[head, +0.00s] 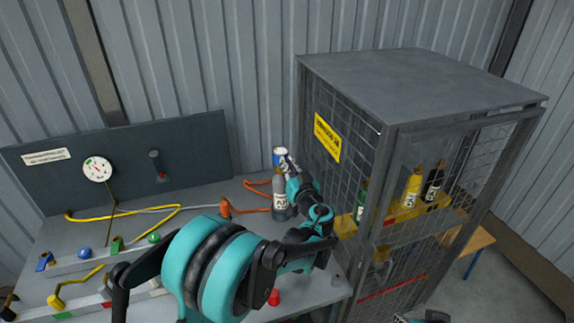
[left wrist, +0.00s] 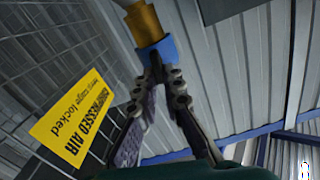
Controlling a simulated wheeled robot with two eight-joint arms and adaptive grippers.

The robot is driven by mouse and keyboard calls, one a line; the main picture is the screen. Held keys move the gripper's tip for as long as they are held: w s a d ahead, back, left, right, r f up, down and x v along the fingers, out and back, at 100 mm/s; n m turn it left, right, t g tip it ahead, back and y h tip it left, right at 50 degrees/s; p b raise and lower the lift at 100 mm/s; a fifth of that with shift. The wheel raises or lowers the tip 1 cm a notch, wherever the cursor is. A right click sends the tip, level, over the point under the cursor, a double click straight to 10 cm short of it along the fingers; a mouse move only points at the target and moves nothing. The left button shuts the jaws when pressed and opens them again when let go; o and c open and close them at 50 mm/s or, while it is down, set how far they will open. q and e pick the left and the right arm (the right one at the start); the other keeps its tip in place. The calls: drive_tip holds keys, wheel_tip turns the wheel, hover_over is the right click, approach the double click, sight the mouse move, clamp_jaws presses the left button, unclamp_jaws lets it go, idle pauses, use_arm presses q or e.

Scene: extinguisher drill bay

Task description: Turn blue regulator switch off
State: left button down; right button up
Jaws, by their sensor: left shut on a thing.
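The blue regulator switch (head: 280,152) sits at the top of a grey gas bottle (head: 280,192), which stands upright on the bench beside the cage. In the left wrist view the blue switch (left wrist: 157,52) is below a brass-coloured fitting (left wrist: 144,22). My left gripper (head: 288,163) reaches the switch from the front right. In the left wrist view my left gripper (left wrist: 163,75) has its fingertips closed on the lower end of the blue piece. The switch's exact turn position cannot be told. Only a dark bit of my right arm shows at the bottom edge of the head view.
A mesh cage (head: 400,110) with several bottles stands close on the right. Its yellow sign (head: 327,138) is near the gripper. A panel (head: 195,150) with a gauge (head: 97,169) stands at the back left. Hoses and coloured valves lie on the bench (head: 210,192).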

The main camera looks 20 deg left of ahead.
use_arm(q)
drive_tip(key=shift+w+d+f+m+b, duration=0.1)
drive_tip(key=shift+d+f+m+b, duration=0.1)
drive_tip(key=shift+m, duration=2.35)
drive_tip(key=shift+w+d+f+m+b, duration=0.15)
drive_tip(key=shift+f+m, duration=0.1)
drive_tip(key=shift+m, duration=2.35)
drive_tip(key=shift+w+d+f+m+b, duration=0.1)
drive_tip(key=shift+f+m+b, duration=0.1)
drive_tip(key=shift+m, duration=2.35)
drive_tip(key=c, duration=1.6)
unclamp_jaws()
drive_tip(key=shift+c, duration=0.2)
drive_tip(key=shift+s+d, duration=0.1)
